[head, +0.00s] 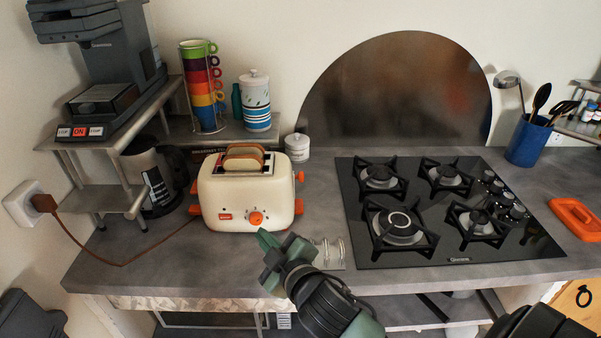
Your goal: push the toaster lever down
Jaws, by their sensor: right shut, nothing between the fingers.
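The cream toaster (225,193) stands on the grey counter, with browned bread showing in its top slots. It has an orange knob (256,218) on its front. Orange tabs stick out of both sides: an upper right tab (300,176), a lower right tab (299,206) and an upper left tab (194,187). I cannot tell for sure which is the lever. My right gripper (264,239) is shut and empty, just in front of and below the toaster's front right part, and seems apart from it. My left gripper is not in view.
A gas hob (452,250) lies to the right. A small white jar (297,147) stands behind the toaster's right side. A clear rack (330,255) sits beside my right gripper. A coffee maker, a cup stack (203,90) and a kettle (158,180) are at left.

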